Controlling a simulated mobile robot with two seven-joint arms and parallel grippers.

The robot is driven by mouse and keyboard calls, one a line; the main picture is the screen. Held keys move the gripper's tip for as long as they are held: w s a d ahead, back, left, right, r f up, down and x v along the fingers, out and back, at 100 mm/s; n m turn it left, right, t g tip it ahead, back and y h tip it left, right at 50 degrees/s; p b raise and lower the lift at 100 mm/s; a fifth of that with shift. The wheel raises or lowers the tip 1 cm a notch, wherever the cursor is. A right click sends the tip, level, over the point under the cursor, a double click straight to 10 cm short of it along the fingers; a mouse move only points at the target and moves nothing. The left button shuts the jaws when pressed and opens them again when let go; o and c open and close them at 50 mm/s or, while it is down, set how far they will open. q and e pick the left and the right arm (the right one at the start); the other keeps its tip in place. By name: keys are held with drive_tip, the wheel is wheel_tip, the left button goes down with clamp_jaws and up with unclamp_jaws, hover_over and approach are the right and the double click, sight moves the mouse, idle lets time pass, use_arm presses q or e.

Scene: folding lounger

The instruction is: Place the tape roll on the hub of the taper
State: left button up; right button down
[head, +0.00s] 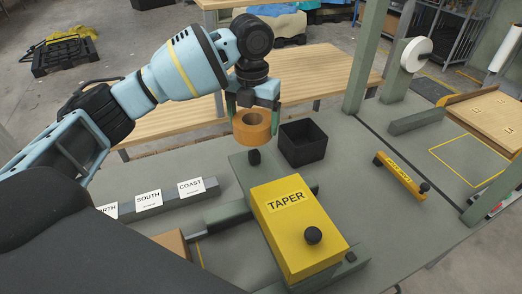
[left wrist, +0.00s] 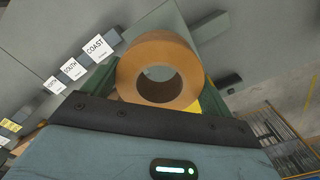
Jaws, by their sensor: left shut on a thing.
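The tan tape roll (head: 246,133) is held in the air by my left gripper (head: 254,117), whose green fingers are shut on its sides. In the left wrist view the roll (left wrist: 132,62) shows its round hole towards the camera, with nothing visible through it but a grey surface. The yellow taper (head: 282,235), labelled TAPER, lies on the grey bench. My right gripper is not in view.
An open black bin (head: 303,146) stands close to the right of the roll. Label blocks (head: 190,187) lie left of the taper. A yellow handled bar (head: 401,174) and a green post (head: 366,55) are further right. The bench between taper and bar is clear.

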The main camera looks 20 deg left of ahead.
sight(254, 151)
use_arm(q)
drive_tip(key=shift+w+f, duration=0.1)
drive_tip(key=shift+f, duration=4.9)
drive_tip(key=shift+f, duration=0.1)
drive_tip(key=shift+f, duration=0.1)
drive_tip(key=o, duration=0.9)
wheel_tip(254, 151, up, 12)
drive_tip(key=shift+r, duration=0.2)
